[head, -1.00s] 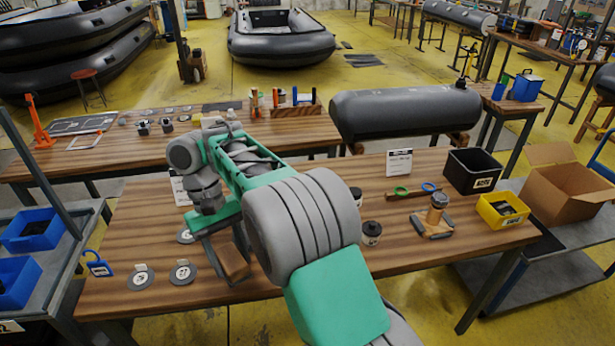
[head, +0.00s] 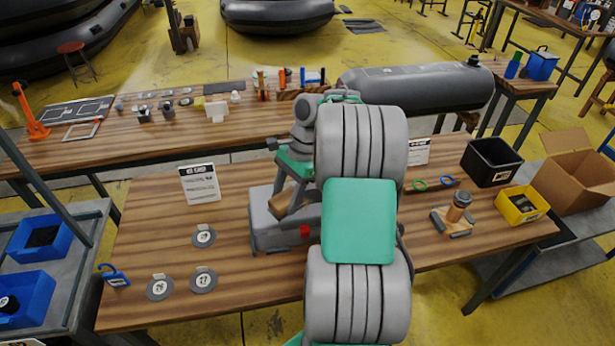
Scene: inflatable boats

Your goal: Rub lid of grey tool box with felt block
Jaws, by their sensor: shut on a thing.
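The grey tool box (head: 262,236) stands on the near wooden table, left of my arm, with a red part on its front. My arm hides its right side. My gripper (head: 284,204) is over the box's lid, pointing down, and is shut on the brown felt block (head: 276,205). The block is at the lid, tilted in the picture. I cannot tell if it touches the lid or hangs just above it.
Round grey discs (head: 204,281) and a white sign (head: 199,184) are left of the box. A black bin (head: 492,162), a yellow bin (head: 522,204) and a wooden-handled tool (head: 457,208) are to the right.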

